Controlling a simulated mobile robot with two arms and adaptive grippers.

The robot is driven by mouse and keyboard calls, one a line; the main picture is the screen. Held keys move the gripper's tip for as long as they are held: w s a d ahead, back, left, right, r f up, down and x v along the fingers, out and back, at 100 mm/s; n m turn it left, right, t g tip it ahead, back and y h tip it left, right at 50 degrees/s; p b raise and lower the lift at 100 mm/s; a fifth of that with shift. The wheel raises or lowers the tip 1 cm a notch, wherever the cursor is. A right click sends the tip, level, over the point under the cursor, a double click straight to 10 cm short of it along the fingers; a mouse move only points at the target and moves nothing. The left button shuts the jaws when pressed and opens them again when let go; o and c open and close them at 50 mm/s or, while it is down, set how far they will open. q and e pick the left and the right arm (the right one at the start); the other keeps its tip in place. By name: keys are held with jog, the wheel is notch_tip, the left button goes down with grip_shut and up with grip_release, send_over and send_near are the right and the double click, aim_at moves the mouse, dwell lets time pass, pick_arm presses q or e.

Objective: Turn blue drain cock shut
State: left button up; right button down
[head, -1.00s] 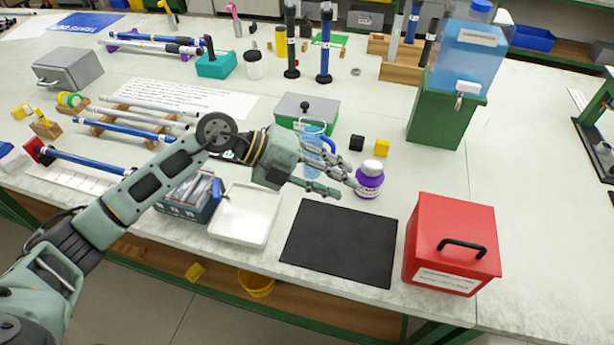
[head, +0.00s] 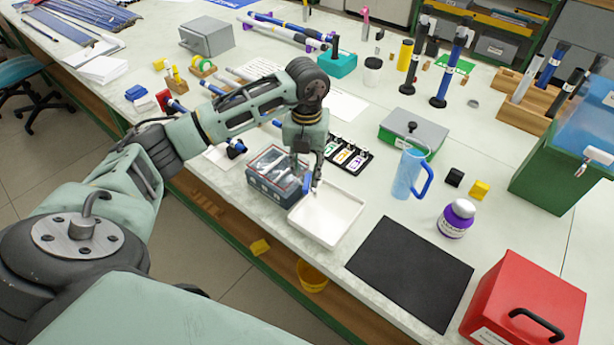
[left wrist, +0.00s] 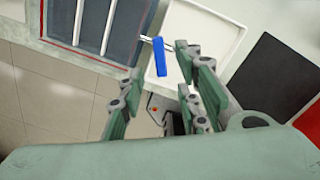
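The drain cock's blue handle (left wrist: 159,57) shows in the left wrist view on a thin metal spout at the side of a blue-grey tank (left wrist: 108,28). The handle lies crosswise to the spout. My left gripper (head: 317,184) points down at the tank's right end, by the white tray. In the left wrist view its fingers (left wrist: 165,62) are apart with the blue handle between their tips; I see no clear contact. My right gripper is not in view.
The white tray (head: 328,222) sits close against the tank's right side. A black mat (head: 410,272), a red box (head: 525,300), a blue jug (head: 408,175) and a purple-labelled bottle (head: 456,218) stand further right. A dark rack (head: 348,155) of small coloured items lies behind the tank.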

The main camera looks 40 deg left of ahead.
aim_at(307, 183)
pick_arm(q)
jog(key=shift+f+p, duration=0.4)
jog(key=shift+f, duration=1.9)
jog(key=shift+c, duration=0.3)
grip_shut()
